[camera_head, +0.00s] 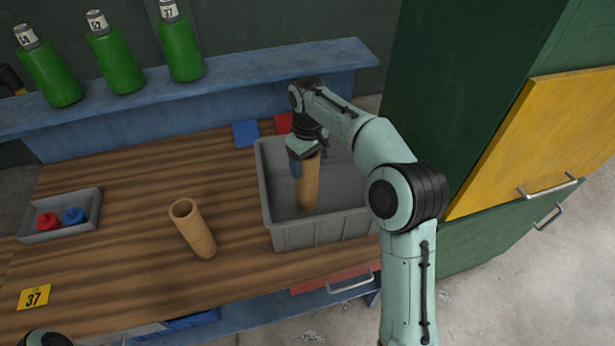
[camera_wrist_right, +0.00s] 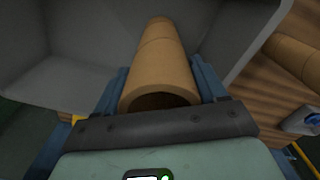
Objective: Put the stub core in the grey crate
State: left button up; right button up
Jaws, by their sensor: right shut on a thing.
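A tan cylindrical core (camera_head: 309,184) is held upright in my right gripper (camera_head: 302,165), over and partly inside the grey crate (camera_head: 320,237). In the right wrist view the core (camera_wrist_right: 163,65) lies between the blue fingers and its open hollow end faces the camera. I cannot tell whether its lower end touches the crate floor. A second tan hollow core (camera_head: 195,232) stands on the wooden bench left of the crate. It also shows at the right of the right wrist view (camera_wrist_right: 294,56). Only a small part of my left arm shows at the bottom left, without its gripper.
A small grey tray (camera_head: 60,232) holds a red and a blue cap. Green bottles (camera_head: 117,58) stand on a blue shelf (camera_head: 240,82). A green cabinet (camera_head: 540,150) with a yellow panel stands right.

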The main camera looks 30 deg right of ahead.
notch_tip(320, 180, down, 5)
jog(key=shift+s+f+b, duration=0.1)
jog(key=shift+s+b, duration=0.05)
jog(key=shift+b, duration=0.3)
pick_arm(q)
jog(key=shift+s+f, duration=0.55)
jog(key=shift+f, duration=0.1)
pick_arm(e)
jog(key=shift+f, duration=0.2)
jog(key=o, duration=1.6)
jog(key=shift+c, duration=0.2)
jog(key=shift+r, duration=0.15)
